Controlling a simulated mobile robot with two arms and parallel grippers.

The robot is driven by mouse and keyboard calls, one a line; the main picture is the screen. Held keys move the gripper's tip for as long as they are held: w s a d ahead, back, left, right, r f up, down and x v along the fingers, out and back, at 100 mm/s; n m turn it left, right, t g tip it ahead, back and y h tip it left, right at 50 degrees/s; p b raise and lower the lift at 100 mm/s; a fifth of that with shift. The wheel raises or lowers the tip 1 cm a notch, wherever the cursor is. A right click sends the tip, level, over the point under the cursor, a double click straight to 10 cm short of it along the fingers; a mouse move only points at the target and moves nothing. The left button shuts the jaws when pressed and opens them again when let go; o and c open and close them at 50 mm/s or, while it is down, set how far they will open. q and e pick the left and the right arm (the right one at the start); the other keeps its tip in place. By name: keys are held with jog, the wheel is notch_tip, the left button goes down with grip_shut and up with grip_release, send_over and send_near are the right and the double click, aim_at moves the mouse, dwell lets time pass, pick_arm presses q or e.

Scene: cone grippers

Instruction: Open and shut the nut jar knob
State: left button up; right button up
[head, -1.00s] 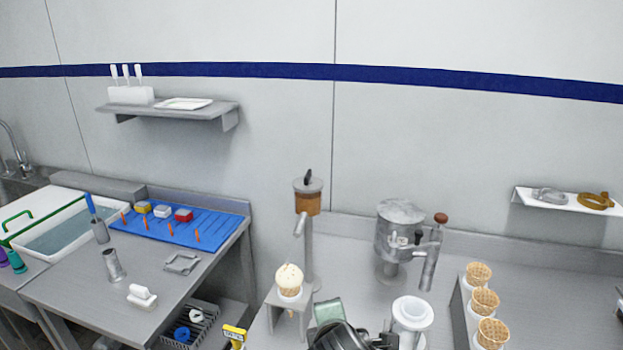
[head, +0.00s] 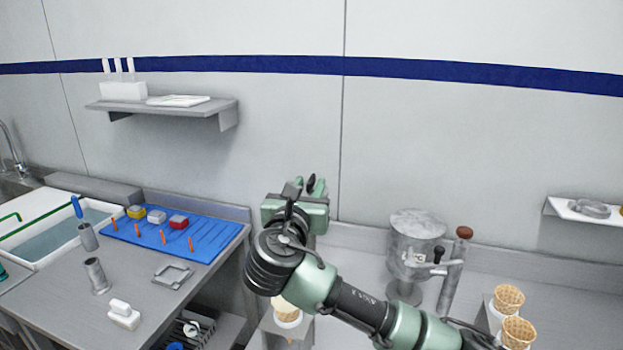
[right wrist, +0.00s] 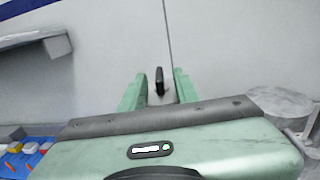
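The nut jar's black knob (right wrist: 159,80) stands upright in the right wrist view, between the two green fingers of my right gripper. The fingers are apart, with a gap on each side of the knob, so the gripper is open. In the head view my right gripper (head: 306,192) is in front of the jar's place and hides the brown jar body and its lid. I cannot tell from this view how deep the knob sits between the fingers. My left gripper is not in view.
A scoop of ice cream in a cone (head: 287,312) stands below my right arm, partly hidden. A grey metal machine (head: 417,240) with a lever is to the right, near several waffle cones (head: 509,298). A wall shelf (head: 170,108) is at the upper left.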

jog(key=shift+x, duration=1.1)
jog(key=shift+w, duration=0.25)
grip_shut()
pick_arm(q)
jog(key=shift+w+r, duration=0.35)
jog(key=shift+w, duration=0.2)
